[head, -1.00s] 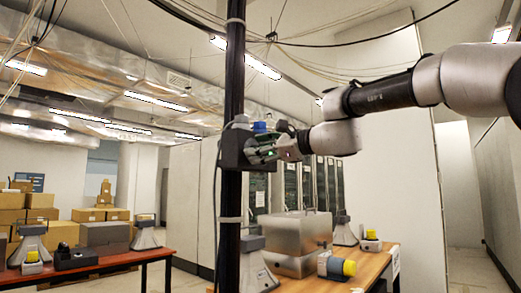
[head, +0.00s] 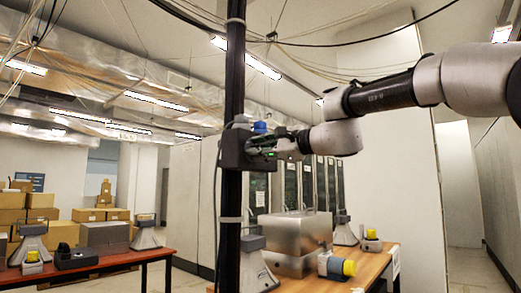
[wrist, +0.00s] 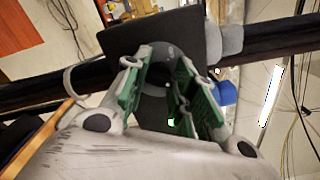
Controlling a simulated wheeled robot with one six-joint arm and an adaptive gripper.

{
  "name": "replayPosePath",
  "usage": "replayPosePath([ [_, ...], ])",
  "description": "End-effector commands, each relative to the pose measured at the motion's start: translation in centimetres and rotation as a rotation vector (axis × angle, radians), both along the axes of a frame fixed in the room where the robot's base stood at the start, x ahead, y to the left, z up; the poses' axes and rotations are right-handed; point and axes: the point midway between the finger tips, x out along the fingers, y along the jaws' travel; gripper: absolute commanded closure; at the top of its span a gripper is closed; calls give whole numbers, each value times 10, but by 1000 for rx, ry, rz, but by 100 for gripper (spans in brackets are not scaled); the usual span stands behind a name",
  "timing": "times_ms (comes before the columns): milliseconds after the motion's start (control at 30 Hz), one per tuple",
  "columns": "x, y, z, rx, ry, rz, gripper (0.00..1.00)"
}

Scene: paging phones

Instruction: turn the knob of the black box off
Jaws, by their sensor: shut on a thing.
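The black box (head: 234,150) is fixed to a dark upright pole (head: 232,90) in the head view. In the wrist view the black box (wrist: 150,32) is at the top, tilted in the picture. My gripper (head: 264,147) is at the box's right side. In the wrist view my gripper (wrist: 165,90) has its green-padded fingers on both sides of the dark knob (wrist: 155,105), shut on it. The knob is mostly hidden by the fingers in the head view, and its setting cannot be read.
A blue part (head: 260,127) sits on top by the box. Cables hang along the pole. Below, a wooden table (head: 372,266) bears a metal case (head: 294,262) and a yellow-ended device (head: 335,266). A red-brown table (head: 105,268) with paging phones stands at the left.

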Motion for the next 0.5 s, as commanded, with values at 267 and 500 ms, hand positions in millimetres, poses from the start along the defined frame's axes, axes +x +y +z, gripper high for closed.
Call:
replayPosePath([
  [267, 0, 0, -1, -161, -204, 0, 98],
  [500, 0, 0, -2, -302, -384, 1, 98],
])
